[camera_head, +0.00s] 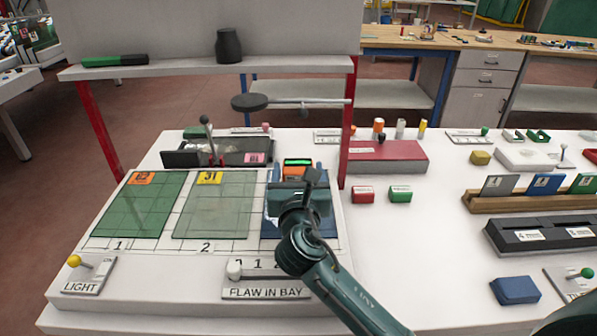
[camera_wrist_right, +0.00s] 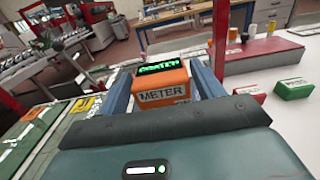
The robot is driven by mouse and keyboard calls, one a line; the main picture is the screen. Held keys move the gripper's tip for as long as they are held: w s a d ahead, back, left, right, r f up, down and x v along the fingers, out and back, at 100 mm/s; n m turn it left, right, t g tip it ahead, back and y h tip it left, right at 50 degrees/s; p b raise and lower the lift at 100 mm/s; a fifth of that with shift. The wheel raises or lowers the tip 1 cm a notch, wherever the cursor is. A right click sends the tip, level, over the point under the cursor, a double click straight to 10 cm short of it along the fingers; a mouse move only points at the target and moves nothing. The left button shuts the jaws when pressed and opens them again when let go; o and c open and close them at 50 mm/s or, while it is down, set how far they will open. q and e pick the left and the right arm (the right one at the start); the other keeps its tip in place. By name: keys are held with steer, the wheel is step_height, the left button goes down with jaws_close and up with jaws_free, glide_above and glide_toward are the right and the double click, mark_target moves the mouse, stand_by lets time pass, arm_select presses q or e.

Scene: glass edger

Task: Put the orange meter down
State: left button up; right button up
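The orange meter (camera_head: 295,170), with a lit green display, is above the third bay at the right of the white board. In the right wrist view the meter (camera_wrist_right: 163,86) sits between the two blue fingers of my right gripper (camera_wrist_right: 160,82), its label facing me. The fingers look closed on its sides. In the head view my right gripper (camera_head: 298,188) hides the meter's lower part, so I cannot tell whether it touches anything below. A blue sheet (camera_head: 268,226) shows partly under the gripper. My left gripper is not in view.
Green glass panes (camera_head: 138,210) and (camera_head: 215,212) lie in bays 1 and 2. A dark tray (camera_head: 235,152) is behind the bays. A red post (camera_head: 349,125) stands close right of the meter. Red (camera_head: 363,194) and green (camera_head: 400,194) blocks lie to the right, with clear white table below them.

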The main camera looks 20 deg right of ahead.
steer(key=shift+o, duration=1.2)
steer(key=shift+r, duration=0.15)
steer(key=v, duration=1.2)
steer(key=shift+r, duration=0.1)
